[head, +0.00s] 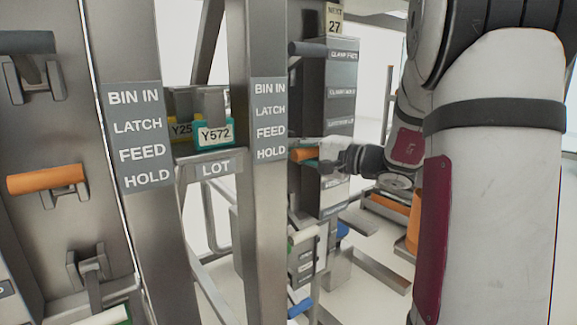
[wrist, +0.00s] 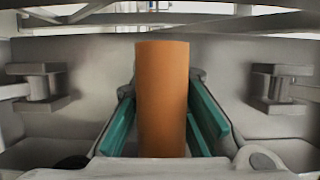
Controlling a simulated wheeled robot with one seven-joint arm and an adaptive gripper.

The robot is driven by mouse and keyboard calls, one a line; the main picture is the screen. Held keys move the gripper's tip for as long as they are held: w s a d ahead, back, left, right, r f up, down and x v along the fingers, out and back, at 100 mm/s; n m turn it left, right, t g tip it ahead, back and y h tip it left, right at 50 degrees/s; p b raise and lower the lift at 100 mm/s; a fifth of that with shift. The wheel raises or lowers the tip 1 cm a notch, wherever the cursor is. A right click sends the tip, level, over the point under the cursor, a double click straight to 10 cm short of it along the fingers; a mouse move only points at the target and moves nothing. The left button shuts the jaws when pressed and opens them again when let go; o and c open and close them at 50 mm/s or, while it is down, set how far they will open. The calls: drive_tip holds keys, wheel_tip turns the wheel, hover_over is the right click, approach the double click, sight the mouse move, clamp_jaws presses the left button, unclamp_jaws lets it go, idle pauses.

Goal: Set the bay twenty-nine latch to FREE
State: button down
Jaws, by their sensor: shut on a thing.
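An orange cylindrical handle (wrist: 162,95) stands in the middle of the wrist view, between the two teal finger pads of my gripper (wrist: 162,128). My gripper is shut on this orange handle. In the head view my gripper (head: 308,152) reaches to the orange handle (head: 302,156) on the far grey post, beyond the near post. My arm hides part of that area. Whether this handle is at FREE or another setting cannot be read. The bay number twenty-nine is not visible; a plate reading NEXT 27 (head: 335,19) is at the top.
Two near posts carry BIN IN, LATCH, FEED, HOLD labels (head: 141,137). Another orange handle (head: 46,179) is at left. A tag Y572 (head: 214,133) hangs above a LOT plate (head: 215,168).

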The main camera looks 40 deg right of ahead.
wheel_tip(320, 180, down, 3)
drive_tip(key=n+t+y+b, duration=0.1)
drive_tip(key=b, duration=0.7)
drive_tip(key=shift+w+t+b, duration=0.1)
drive_tip(key=shift+t+b, duration=0.25)
drive_tip(key=shift+t, duration=0.05)
drive_tip(key=shift+w+f+b, duration=0.15)
drive_tip(key=shift+f+b, duration=0.2)
drive_tip(key=shift+b, duration=0.85)
drive_tip(key=shift+w+a, duration=0.1)
drive_tip(key=shift+a, duration=0.1)
drive_tip(key=c, duration=1.6)
unclamp_jaws()
drive_tip(key=shift+w, duration=0.15)
drive_tip(key=shift+o, duration=0.2)
drive_tip(key=shift+d+r, duration=0.2)
drive_tip(key=shift+r, duration=0.05)
